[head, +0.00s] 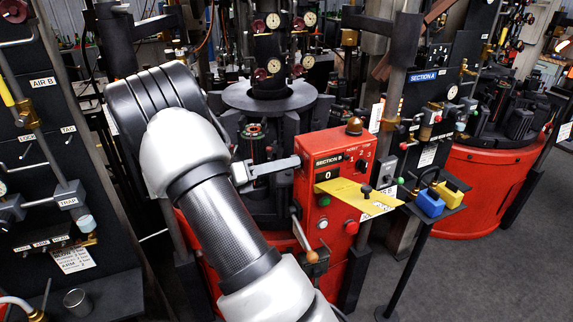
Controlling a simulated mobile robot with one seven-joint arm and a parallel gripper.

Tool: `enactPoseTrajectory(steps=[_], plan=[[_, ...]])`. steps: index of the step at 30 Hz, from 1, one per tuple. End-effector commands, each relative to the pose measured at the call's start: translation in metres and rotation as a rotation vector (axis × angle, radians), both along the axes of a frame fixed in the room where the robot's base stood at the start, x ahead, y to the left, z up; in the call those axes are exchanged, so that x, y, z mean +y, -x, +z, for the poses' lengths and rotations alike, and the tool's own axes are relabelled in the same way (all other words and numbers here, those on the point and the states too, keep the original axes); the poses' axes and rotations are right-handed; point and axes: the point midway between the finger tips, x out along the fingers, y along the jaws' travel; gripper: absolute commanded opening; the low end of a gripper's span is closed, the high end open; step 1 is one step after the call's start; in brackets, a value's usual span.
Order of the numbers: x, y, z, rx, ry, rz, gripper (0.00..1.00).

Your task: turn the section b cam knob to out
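The red section B control box (335,150) stands right of centre, with a black "SECTION B" label and a "0" plate on its front. Small dark controls (362,165) sit on its upper right face; their lettering is too small to read, so I cannot tell which is the cam knob or its setting. A yellow plate (345,192) with a black knob (366,189) juts out below them. My gripper (275,168) is left of the box, a grey bar-like part reaching to the box's left edge. Whether it touches, and its finger opening, cannot be made out.
A lever with a brown ball (312,256) hangs under the box. Blue (430,204) and yellow (450,194) padlock-like blocks sit on a stand at right. The section A machine (485,185) is behind. Dark panels (60,150) stand left. Floor is clear at lower right.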

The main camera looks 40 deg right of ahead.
Motion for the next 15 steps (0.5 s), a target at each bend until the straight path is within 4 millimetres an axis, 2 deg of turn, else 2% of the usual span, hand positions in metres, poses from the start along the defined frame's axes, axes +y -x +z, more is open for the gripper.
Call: enactPoseTrajectory(steps=[8, 15], plan=[[-0.0012, 0.0008, -0.0001, -0.013, 0.004, -0.002, 0.0], [-0.0011, 0.0009, -0.0007, -0.109, 0.027, -0.003, 0.0]])
